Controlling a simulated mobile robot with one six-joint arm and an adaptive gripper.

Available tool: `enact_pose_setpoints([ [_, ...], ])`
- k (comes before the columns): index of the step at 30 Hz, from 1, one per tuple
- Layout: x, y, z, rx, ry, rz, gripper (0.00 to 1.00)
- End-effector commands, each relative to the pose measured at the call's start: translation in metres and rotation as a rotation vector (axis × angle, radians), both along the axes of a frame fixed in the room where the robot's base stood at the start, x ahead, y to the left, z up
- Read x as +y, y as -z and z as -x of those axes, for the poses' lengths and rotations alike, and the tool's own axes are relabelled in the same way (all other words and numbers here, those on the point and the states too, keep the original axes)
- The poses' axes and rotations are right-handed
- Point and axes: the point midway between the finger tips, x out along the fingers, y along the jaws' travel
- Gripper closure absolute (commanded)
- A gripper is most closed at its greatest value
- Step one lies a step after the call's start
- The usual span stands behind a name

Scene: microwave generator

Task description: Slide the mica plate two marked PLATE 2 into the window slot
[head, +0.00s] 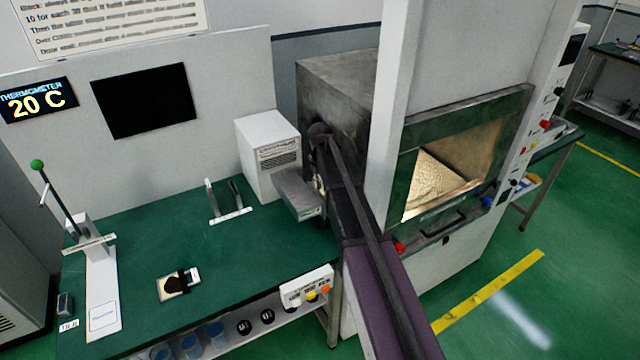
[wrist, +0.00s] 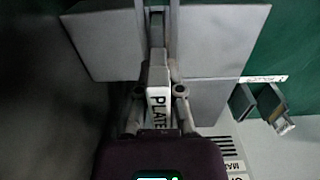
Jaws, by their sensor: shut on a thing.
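In the wrist view my gripper (wrist: 158,88) is shut on a plate with a white tab (wrist: 158,108) reading "PLATE"; its number cannot be read. The plate points up the picture, toward a narrow gap (wrist: 157,22) between grey metal blocks (wrist: 105,45), which looks like the window slot. I cannot tell whether the plate's far edge is inside the gap. In the head view my arm reaches the grey metal box (head: 298,194) beside the oven, and it hides the plate and most of my fingers.
A white cabinet (head: 268,155) stands just left of my gripper. A rack (head: 230,216) with upright pieces is on the green bench (head: 150,245). The oven chamber (head: 450,180) is at right. A lever press (head: 100,270) stands at left.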

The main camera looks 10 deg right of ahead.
Motion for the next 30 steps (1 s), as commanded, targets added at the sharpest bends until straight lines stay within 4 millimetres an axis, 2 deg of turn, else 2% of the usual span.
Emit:
enact_pose_setpoints([
  [4, 0.0, 0.003, 0.0, 0.0, 0.0, 0.0, 1.0],
  [6, 0.0, 0.002, 0.0, 0.0, 0.0, 0.0, 0.75],
  [9, 0.0, 0.002, 0.0, 0.0, 0.0, 0.0, 0.5],
  [23, 0.0, 0.001, 0.0, 0.0, 0.0, 0.0, 0.5],
  [30, 0.0, -0.009, 0.0, 0.0, 0.0, 0.0, 0.5],
])
